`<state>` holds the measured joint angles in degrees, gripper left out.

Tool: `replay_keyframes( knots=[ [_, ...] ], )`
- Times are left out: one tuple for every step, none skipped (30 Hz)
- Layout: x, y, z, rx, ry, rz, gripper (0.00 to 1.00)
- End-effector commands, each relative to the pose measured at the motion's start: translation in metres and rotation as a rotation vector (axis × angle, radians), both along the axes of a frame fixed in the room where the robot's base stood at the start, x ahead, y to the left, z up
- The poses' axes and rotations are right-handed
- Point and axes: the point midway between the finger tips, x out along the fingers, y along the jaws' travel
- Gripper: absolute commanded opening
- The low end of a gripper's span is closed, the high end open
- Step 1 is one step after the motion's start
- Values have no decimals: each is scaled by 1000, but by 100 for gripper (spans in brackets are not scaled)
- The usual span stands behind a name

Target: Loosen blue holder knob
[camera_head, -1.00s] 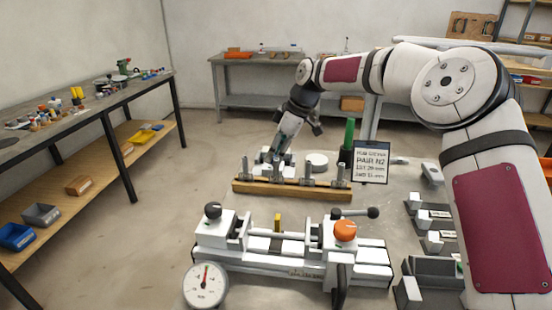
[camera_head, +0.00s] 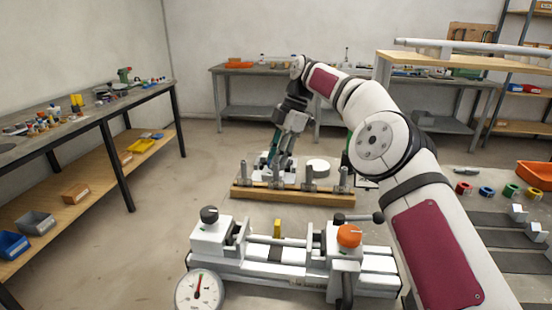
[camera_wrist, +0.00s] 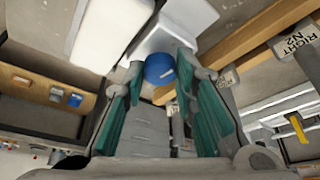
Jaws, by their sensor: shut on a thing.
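The blue holder knob (camera_wrist: 160,70) shows round and blue in the wrist view, on a white holder block (camera_wrist: 168,35). My gripper (camera_wrist: 160,76) has its teal fingers closed around the knob, one on each side. In the head view my gripper (camera_head: 276,158) points down at the white holder behind the wooden rail (camera_head: 292,195). The knob itself is hidden there by the fingers and the holder.
A white clamping jig (camera_head: 290,268) with an orange knob (camera_head: 348,235), a dark knob (camera_head: 209,214) and a dial gauge (camera_head: 200,291) stands in front. Upright metal posts line the wooden rail. Coloured rings and an orange tray (camera_head: 535,175) lie at right.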

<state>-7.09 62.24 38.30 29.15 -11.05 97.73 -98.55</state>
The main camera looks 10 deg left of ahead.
Motion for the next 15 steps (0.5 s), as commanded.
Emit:
replay_keyframes(
  knots=[
    [0,0,-1,-2,0,10,0],
    [0,0,-1,-1,0,17,0],
    [0,0,-1,-1,0,24,0],
    [0,0,-1,-2,1,28,0],
    [0,0,-1,-2,1,32,0],
    [0,0,-1,-1,0,35,0],
    [1,0,-1,-1,0,38,0],
    [1,0,-1,-1,0,40,0],
    [0,0,-1,-1,0,43,0],
    [0,0,-1,-2,0,44,0],
    [0,0,-1,-1,0,45,0],
    [0,0,-1,-2,1,45,0],
    [0,0,-1,-2,1,46,0],
    [0,0,-1,-2,1,46,0],
    [0,0,-1,-2,1,46,0]
  ],
)
